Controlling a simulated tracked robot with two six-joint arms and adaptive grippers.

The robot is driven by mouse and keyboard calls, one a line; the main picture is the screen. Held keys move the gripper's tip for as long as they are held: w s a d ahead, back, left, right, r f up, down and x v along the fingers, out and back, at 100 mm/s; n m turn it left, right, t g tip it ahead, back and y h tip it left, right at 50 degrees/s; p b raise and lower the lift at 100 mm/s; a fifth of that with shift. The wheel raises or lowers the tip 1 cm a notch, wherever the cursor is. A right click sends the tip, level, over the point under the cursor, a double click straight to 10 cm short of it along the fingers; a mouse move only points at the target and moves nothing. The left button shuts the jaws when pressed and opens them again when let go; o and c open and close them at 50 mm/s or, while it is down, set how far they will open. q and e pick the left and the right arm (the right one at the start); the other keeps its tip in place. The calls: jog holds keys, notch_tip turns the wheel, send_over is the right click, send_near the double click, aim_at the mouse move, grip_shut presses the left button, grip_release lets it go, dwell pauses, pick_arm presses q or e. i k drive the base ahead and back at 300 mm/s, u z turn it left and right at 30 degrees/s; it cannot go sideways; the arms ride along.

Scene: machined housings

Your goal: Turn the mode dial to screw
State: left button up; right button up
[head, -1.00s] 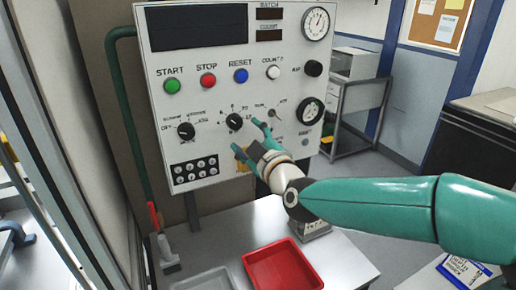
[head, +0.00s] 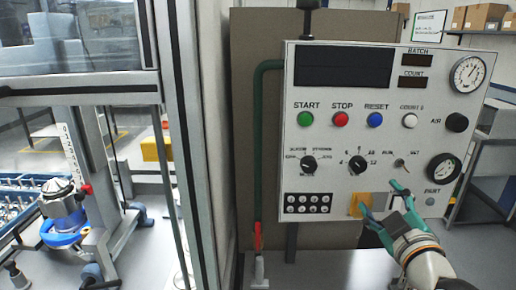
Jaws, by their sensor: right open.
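The white control panel (head: 340,115) fills the middle right of the head view. A black rotary dial (head: 308,164) sits on its left side below the green START button, with small labels around it. This looks like the mode dial, but the labels are too blurred to read surely, and I cannot tell its setting. A second black dial (head: 357,164) with numbers around it is to its right. My right gripper (head: 381,198) is open and empty, in front of the panel, below and right of the numbered dial and apart from the mode dial. My left gripper is not in view.
A yellow plate (head: 360,206) is partly behind my right gripper. A black socket block (head: 309,204) is below the mode dial. A metal frame post (head: 190,140) stands left of the panel.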

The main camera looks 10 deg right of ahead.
aim_at(308, 163)
jog(key=k, duration=1)
